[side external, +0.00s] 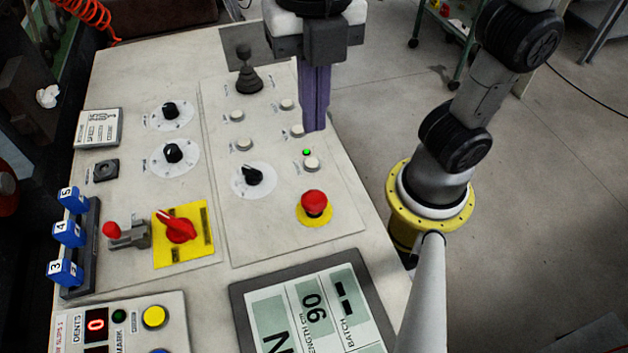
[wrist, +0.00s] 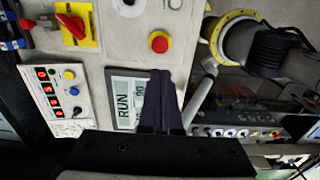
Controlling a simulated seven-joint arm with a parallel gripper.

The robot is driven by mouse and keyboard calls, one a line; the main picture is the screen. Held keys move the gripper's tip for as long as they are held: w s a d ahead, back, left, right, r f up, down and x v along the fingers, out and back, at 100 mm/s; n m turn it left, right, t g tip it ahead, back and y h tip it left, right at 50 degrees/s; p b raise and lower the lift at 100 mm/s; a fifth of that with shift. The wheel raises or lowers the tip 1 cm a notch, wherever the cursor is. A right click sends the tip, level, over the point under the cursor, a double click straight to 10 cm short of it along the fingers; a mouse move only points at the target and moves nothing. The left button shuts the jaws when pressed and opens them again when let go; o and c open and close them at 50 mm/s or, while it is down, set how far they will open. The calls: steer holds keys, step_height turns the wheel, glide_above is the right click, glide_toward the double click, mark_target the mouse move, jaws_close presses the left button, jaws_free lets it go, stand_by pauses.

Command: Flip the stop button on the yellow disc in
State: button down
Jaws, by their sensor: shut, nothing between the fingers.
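The stop button is a red mushroom head (side external: 314,202) standing on a round yellow disc (side external: 300,217), at the right side of the sloping panel. The red head also shows in the wrist view (wrist: 160,44), with the yellow disc (wrist: 151,35) around it. My gripper (side external: 315,128) points down with its purple fingers together and empty. In the side view it is above the panel, beyond the stop button and apart from it. In the wrist view the fingers (wrist: 161,76) reach up the middle, below the button in the picture.
A white button with a green light (side external: 311,163) sits beside the stop button. A red rotary switch on a yellow plate (side external: 178,229) is to the left. A display (side external: 310,310) lies nearer the camera. A joystick (side external: 248,80) rises at the back.

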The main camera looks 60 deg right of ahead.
mark_target(316, 198)
step_height(316, 198, down, 14)
steer(key=shift+f, duration=0.1)
stand_by(0.7)
steer(key=shift+s+d+f, duration=0.1)
steer(key=shift+d+f, duration=0.05)
steer(key=shift+f, duration=0.95)
step_height(316, 198, up, 16)
steer(key=shift+w+a+f, duration=0.2)
steer(key=shift+w+a, duration=0.05)
steer(key=shift+a, duration=0.05)
